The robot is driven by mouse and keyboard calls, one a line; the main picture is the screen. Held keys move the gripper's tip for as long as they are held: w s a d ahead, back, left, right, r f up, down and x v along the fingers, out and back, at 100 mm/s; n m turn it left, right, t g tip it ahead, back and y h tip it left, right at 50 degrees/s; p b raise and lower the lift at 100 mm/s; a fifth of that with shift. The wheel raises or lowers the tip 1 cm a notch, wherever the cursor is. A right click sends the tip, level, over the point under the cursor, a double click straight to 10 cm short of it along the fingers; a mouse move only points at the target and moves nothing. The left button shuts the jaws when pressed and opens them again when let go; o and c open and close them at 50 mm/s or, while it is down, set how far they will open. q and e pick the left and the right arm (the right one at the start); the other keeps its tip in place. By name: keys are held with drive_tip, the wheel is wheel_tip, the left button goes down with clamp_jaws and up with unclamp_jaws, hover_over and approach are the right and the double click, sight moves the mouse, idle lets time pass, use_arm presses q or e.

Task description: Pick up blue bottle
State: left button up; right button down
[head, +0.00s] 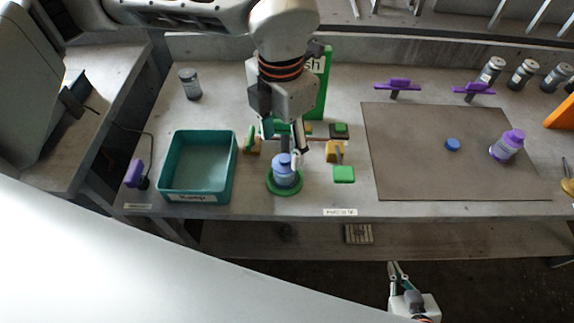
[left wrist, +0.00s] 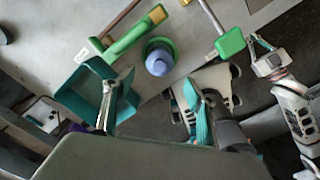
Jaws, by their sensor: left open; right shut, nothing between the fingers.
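The blue bottle (head: 283,176) stands upright on a round green base near the front of the table, its blue cap facing up. It also shows in the left wrist view (left wrist: 158,62), seen from above inside the green ring. My left gripper (head: 283,146) is open just above and behind the bottle, its fingers partly overlapping it in the head view. In the left wrist view the spread fingers (left wrist: 158,92) are empty, with the bottle beyond the gap between them. My right gripper (head: 399,270) is shut and empty, low in front of the table.
A teal bin (head: 232,180) stands left of the bottle. Green and yellow blocks (head: 344,174) and a green sign (head: 321,90) stand close to the right and behind. A purple bottle (head: 508,146) and a blue disc (head: 453,144) rest on the brown mat (head: 410,170).

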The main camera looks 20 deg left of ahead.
sight(284, 158)
use_arm(q)
drive_tip(key=shift+f, duration=0.95)
drive_tip(key=shift+w+f, duration=0.15)
drive_tip(key=shift+f, duration=1.15)
drive_tip(key=shift+w+f, duration=0.15)
drive_tip(key=shift+f, duration=1.15)
drive_tip(key=c, duration=1.4)
drive_tip(key=shift+r, duration=0.2)
